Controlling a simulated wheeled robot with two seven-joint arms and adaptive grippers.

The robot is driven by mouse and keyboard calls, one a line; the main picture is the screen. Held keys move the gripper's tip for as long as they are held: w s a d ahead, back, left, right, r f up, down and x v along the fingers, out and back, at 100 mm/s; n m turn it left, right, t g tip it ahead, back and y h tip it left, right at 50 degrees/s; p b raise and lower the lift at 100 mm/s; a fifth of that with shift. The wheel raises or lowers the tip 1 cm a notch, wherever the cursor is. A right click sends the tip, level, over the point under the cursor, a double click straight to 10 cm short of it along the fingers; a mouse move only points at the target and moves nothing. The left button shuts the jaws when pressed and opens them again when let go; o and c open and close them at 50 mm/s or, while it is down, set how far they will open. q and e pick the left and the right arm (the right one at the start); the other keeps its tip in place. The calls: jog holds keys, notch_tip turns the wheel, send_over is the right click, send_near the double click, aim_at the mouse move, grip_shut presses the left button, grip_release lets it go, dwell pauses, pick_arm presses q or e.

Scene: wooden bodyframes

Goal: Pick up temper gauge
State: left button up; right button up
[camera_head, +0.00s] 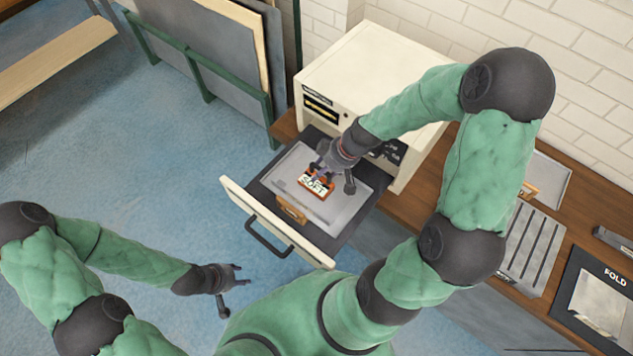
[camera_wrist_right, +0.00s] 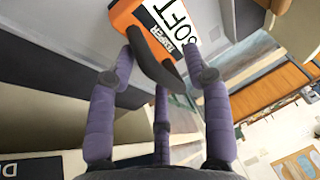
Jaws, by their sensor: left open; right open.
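The temper gauge (camera_head: 316,185) is an orange piece with a white face reading "SOFT". It lies on the grey tray (camera_head: 345,205) in the pulled-out drawer (camera_head: 268,205). My right gripper (camera_head: 331,177) is open, right at the gauge from above. In the wrist view its fingers (camera_wrist_right: 165,75) reach toward the gauge and partly cover it; I cannot tell whether they touch it. My left gripper (camera_head: 238,285) is open and empty, in front of the drawer and apart from it.
A small orange-brown piece (camera_head: 291,211) lies at the tray's front edge. The drawer's dark handle (camera_head: 268,237) faces the front. A cream cabinet (camera_head: 370,65) stands behind. On the wooden bench (camera_head: 462,178) are a slotted grey rack (camera_head: 530,245) and a "FOLD" panel (camera_head: 603,300).

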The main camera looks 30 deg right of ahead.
grip_shut()
dwell(0.4)
